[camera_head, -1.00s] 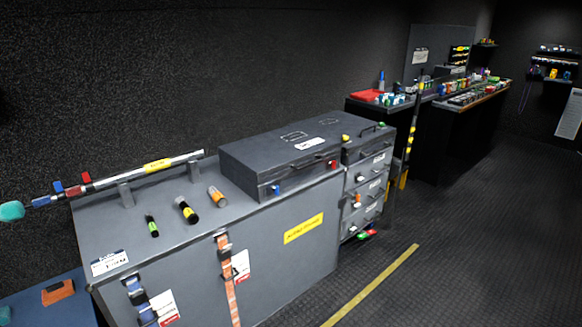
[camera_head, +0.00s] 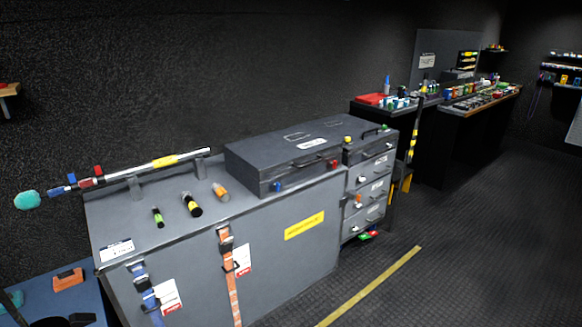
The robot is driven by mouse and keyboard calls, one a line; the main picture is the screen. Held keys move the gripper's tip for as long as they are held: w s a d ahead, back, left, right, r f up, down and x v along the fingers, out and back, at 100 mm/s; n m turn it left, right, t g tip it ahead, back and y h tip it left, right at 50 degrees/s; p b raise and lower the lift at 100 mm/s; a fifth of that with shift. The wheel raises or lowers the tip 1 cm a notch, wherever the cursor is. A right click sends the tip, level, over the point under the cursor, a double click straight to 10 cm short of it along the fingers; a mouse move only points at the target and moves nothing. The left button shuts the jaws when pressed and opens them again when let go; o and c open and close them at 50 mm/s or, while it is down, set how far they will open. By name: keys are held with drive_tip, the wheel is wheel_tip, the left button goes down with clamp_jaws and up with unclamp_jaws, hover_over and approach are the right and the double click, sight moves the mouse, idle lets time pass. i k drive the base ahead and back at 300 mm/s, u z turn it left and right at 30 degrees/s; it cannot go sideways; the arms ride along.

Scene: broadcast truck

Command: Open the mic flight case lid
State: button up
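The mic flight case (camera_head: 265,154) is a dark grey, flat box with a white label on its lid. It lies on the right part of a large grey cabinet top. Its lid is down. A blue latch (camera_head: 277,187) and a red latch (camera_head: 333,163) sit on its front face, with a dark handle between them. The back of the case is hidden. My gripper is not recognisable in this view.
The grey cabinet (camera_head: 270,270) carries a boom pole (camera_head: 166,160) on stands and three small cylinders near the case's left side. A drawer unit (camera_head: 366,185) adjoins on the right. Open floor (camera_head: 460,255) with a yellow stripe lies in front.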

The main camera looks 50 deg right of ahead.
sight(267, 156)
drive_tip(key=z, duration=0.55)
drive_tip(key=k, duration=0.15)
drive_tip(key=u, duration=1.75)
drive_tip(key=k, duration=0.95)
drive_tip(key=z, duration=0.6)
drive_tip(key=k, duration=0.45)
drive_tip(key=z, duration=0.65)
drive_tip(key=i, duration=1.75)
drive_tip(key=z, duration=0.1)
